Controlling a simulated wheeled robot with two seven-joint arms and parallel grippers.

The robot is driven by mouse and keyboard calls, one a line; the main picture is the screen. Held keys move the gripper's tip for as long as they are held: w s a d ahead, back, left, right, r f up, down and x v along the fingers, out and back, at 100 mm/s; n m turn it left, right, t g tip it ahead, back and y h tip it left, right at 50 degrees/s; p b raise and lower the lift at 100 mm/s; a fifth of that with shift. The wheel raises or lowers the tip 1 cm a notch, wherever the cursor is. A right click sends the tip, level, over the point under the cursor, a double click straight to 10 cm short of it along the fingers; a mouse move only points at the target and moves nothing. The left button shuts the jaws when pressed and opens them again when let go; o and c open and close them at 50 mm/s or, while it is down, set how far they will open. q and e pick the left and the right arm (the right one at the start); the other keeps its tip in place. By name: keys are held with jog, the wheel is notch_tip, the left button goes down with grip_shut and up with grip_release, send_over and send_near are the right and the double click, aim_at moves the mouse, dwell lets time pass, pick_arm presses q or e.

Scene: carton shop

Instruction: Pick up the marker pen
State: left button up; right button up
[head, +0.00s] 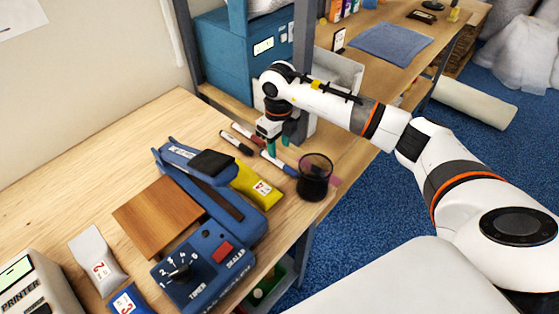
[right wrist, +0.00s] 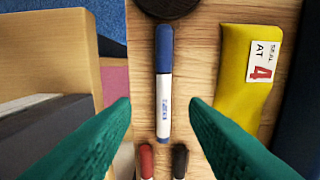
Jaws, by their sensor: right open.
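Three marker pens lie on the wooden bench: a blue one (head: 280,164), a red one (head: 248,133) and a black one (head: 236,142). My right gripper (head: 278,147) points down over the bench by the blue marker, its green fingers apart and empty. In the right wrist view the blue marker (right wrist: 164,85), with white barrel, lies lengthwise between the fingertips (right wrist: 160,102), with a gap on both sides. The red (right wrist: 146,160) and black (right wrist: 180,160) markers are cut off at the lower edge. My left gripper is out of view.
A dark round cup (head: 314,182) stands at the blue marker's end, near the bench edge. A yellow pouch (head: 258,187) and a blue sealer (head: 205,262) lie beside the markers. A grey post (head: 304,60) and blue box (head: 225,55) stand behind.

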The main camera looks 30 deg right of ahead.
aim_at(277, 160)
jog(key=f, duration=0.1)
jog(key=f+p, duration=0.1)
jog(key=f, duration=0.2)
jog(key=shift+a+f+p, duration=0.2)
jog(key=shift+a+p, duration=0.05)
jog(key=shift+p, duration=0.15)
jog(key=shift+f, duration=0.3)
jog(key=shift+c, duration=0.5)
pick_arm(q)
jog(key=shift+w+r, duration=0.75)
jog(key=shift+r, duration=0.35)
pick_arm(e)
grip_shut()
